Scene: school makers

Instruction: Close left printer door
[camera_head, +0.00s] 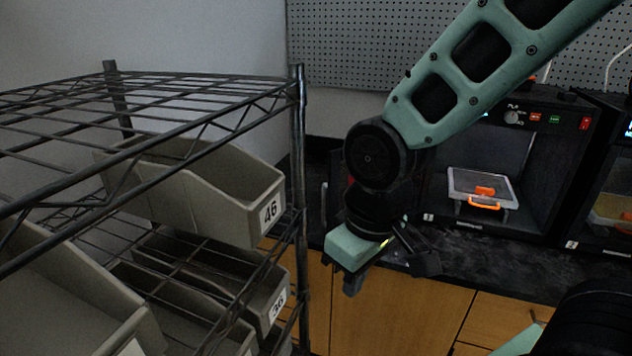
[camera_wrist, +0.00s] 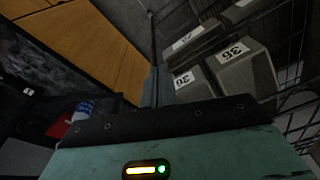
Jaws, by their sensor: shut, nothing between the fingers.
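The left printer (camera_head: 515,150) is a black box on the dark counter, partly behind my arm. Its front opening shows a print plate with an orange handle (camera_head: 484,204) inside. I cannot make out its door clearly; the printer's left side is hidden by my arm. My gripper (camera_head: 352,283) is shut and empty, pointing down in front of the counter edge, left of the printer and apart from its opening. In the wrist view the closed fingers (camera_wrist: 155,88) stand between the wooden cabinet fronts and the shelf bins.
A wire shelf (camera_head: 301,170) with grey bins (camera_head: 225,195) stands close on the left of my gripper. A second printer (camera_head: 612,180) is at the right edge. Wooden cabinets (camera_head: 390,315) are below the dark counter (camera_head: 500,262). A pegboard (camera_head: 350,60) is behind.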

